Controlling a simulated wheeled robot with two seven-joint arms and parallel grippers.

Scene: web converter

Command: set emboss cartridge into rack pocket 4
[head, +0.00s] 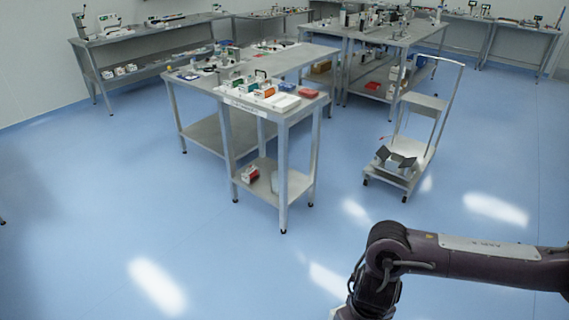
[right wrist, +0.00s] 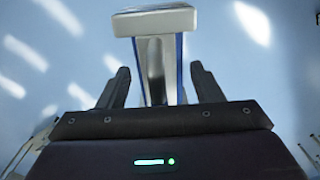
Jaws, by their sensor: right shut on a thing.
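In the right wrist view my right gripper (right wrist: 160,82) is shut on a pale grey piece with a wide flat end and blue side edges, which I take to be the emboss cartridge (right wrist: 152,22). The piece sticks out beyond the fingers, with only blue floor behind it. In the head view my right arm comes in from the right and bends down at the bottom edge; its gripper is out of that picture. A row of small coloured items (head: 265,90) stands on the near steel table (head: 288,113). The rack and its pocket 4 are too small to make out. My left gripper is not in view.
A wheeled trolley (head: 425,106) with an open box (head: 393,160) stands right of the table. The table's lower shelf (head: 290,186) holds a red and white box (head: 250,174). More benches line the back. The blue floor before the table is clear.

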